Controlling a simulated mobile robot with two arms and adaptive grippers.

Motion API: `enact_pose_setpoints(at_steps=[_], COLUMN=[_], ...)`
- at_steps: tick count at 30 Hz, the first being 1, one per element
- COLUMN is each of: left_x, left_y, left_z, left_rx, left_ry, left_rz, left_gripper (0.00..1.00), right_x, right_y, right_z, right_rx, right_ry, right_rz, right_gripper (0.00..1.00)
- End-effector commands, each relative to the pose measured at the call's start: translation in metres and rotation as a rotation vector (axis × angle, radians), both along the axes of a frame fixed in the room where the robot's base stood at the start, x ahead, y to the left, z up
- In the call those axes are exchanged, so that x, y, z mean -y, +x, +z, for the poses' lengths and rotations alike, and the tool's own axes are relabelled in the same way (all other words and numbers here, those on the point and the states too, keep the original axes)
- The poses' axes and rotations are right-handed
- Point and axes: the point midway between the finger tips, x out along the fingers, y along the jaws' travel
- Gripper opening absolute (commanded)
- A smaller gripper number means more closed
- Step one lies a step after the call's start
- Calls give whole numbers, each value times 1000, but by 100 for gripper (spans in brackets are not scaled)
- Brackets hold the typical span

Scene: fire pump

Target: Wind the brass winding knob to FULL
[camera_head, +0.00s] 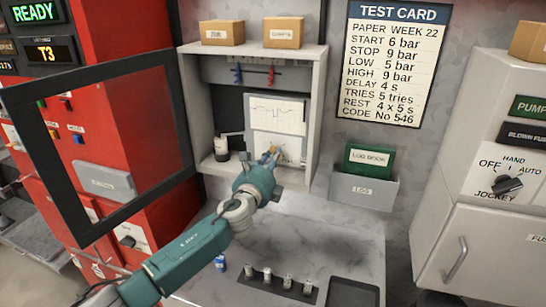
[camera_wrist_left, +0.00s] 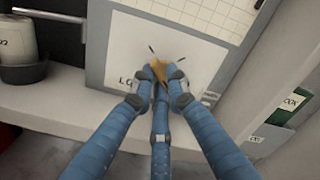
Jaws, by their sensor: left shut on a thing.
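The brass winding knob (camera_wrist_left: 158,70) is between my left fingertips in the left wrist view, on the white front panel of the chart recorder (camera_head: 272,117). My left gripper (camera_wrist_left: 160,82) is shut on the knob; its fingers cover much of it. In the head view my left gripper (camera_head: 270,160) reaches into the open cabinet at the recorder's lower part. Some panel lettering shows beside the knob, but the fingers hide part of it, and I cannot read where the knob points. My right gripper is not in view.
The framed glass door (camera_head: 188,135) stands open left of the cabinet (camera_head: 313,120). The log book (camera_head: 368,160) sits in a tray at right. A rack (camera_head: 277,283) of small items lies on the counter.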

Motion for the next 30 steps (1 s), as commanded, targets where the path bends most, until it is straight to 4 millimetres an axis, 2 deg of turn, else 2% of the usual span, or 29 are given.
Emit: enact_pose_setpoints(at_steps=[8,9,12,23,26,30], left_x=[0,0,0,-1,-4,-9], left_y=[0,-1,0,-2,-9,-27], left_z=[-3,-3,-3,-1,-1,-2], left_rx=[-4,-4,-4,-1,-1,-2], left_ry=[1,1,0,-1,-1,-1], left_rz=[0,0,-1,-1,1,-2], left_gripper=[0,16,33,33,33,33], right_x=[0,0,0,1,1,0], right_y=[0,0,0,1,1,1], right_z=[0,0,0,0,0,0], right_rx=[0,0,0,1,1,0], right_ry=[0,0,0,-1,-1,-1], right_rz=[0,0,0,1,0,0], right_gripper=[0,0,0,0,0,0])
